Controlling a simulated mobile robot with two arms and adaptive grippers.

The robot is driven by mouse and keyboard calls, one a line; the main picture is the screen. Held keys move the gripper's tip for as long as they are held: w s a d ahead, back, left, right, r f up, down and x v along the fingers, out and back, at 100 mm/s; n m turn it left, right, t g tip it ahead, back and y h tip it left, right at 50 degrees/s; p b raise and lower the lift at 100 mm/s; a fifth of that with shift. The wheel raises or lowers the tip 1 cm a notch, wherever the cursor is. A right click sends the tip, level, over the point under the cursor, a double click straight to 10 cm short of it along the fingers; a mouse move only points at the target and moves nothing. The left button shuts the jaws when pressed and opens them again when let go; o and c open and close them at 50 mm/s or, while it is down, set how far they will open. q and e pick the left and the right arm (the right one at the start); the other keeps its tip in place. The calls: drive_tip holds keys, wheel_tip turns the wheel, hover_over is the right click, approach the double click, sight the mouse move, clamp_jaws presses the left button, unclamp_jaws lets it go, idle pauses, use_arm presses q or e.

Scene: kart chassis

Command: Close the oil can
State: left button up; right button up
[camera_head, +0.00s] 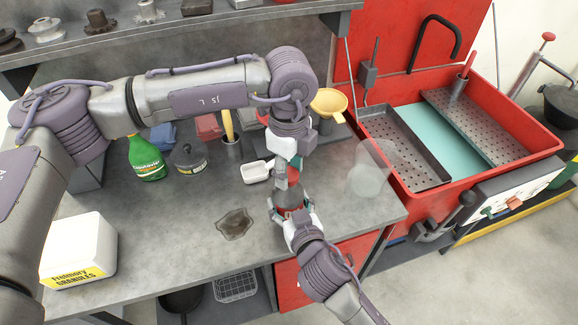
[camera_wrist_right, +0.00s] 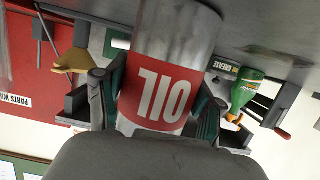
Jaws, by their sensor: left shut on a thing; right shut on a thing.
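The oil can (camera_head: 290,194) is a grey metal can standing near the front edge of the grey workbench, largely hidden by my grippers. In the right wrist view the can (camera_wrist_right: 190,35) shows a red label reading OIL, upside down. My right gripper (camera_head: 291,211) is shut around the can's body from the front; its fingers (camera_wrist_right: 158,105) lie on both sides of the label. My left gripper (camera_head: 291,174) points down above the can, shut on a small red cap (camera_head: 293,175) at its top. Whether the cap is seated on the can cannot be seen.
A clear jug (camera_head: 371,170) stands right. A green bottle (camera_head: 146,158) and white granules box (camera_head: 80,250) stand left. A red parts washer (camera_head: 535,155) is right.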

use_arm(q)
drive_tip(key=shift+f, duration=0.3)
use_arm(e)
clamp_jaws()
